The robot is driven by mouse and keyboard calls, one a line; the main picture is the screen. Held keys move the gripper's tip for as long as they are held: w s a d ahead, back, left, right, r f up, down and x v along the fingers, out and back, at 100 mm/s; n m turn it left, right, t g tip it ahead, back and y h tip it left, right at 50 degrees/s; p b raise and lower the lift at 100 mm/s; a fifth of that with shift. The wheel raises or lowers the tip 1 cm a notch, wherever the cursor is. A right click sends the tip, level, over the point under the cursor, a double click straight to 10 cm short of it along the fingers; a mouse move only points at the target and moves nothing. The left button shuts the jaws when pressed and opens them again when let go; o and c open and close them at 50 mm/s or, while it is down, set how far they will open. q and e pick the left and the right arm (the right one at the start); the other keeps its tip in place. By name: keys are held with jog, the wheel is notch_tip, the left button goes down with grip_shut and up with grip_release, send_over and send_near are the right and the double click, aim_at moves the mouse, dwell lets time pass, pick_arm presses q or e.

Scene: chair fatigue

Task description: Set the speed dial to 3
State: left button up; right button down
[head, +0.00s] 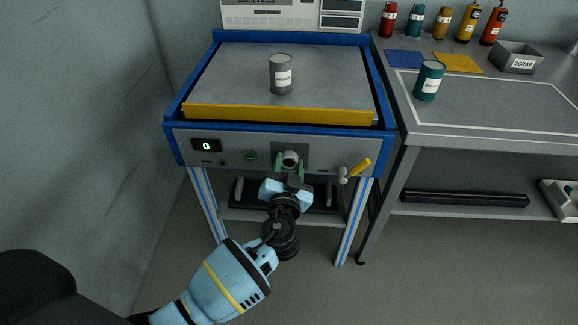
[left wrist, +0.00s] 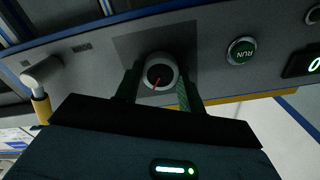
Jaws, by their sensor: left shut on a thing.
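The speed dial (head: 290,158) is a round grey knob on a dark plate in the front panel of the blue-framed machine. My left gripper (head: 291,165) is at the panel, shut on the dial with one green finger on each side. Its fingers (left wrist: 158,88) also show in the left wrist view. The display (head: 206,146) reads 0. My right gripper is not in view.
A green RUN button (head: 250,156) and a yellow-handled lever (head: 356,170) flank the dial. A grey can (head: 281,75) stands on the machine top behind a yellow bar (head: 275,114). The side table (head: 480,104) at right holds a teal can (head: 428,80), several bottles and a scrap bin (head: 516,60).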

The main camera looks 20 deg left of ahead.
pick_arm(q)
jog(key=m, duration=0.2)
jog(key=shift+m, duration=2.8)
jog(key=shift+f+m, duration=0.1)
jog(key=shift+m, duration=0.2)
jog(key=o, duration=0.9)
jog(key=shift+o, duration=0.4)
